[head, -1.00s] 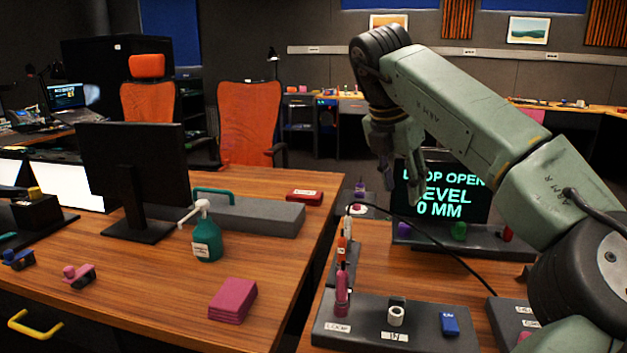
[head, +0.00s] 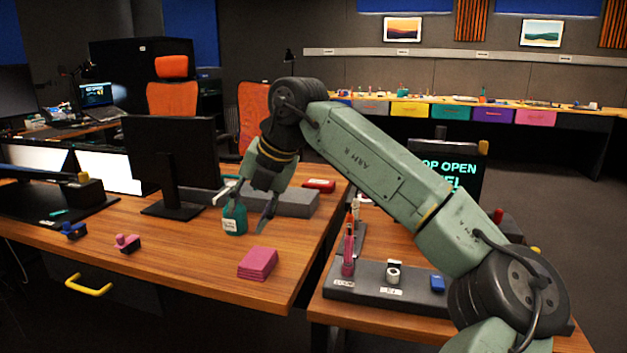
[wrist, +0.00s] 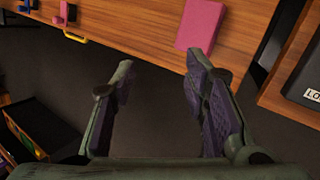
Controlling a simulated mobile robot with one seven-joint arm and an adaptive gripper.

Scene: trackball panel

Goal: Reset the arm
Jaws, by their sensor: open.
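My arm (head: 375,165) reaches from the lower right up and to the left in the head view. I cannot tell whether the gripper touches the bottle.
A monitor (head: 170,165) and a grey block (head: 290,203) stand on the left desk (head: 200,280). The panel (head: 370,290) with a magenta bottle, a white ring and a blue block is on the right desk. A screen (head: 455,175) is partly hidden behind my arm.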

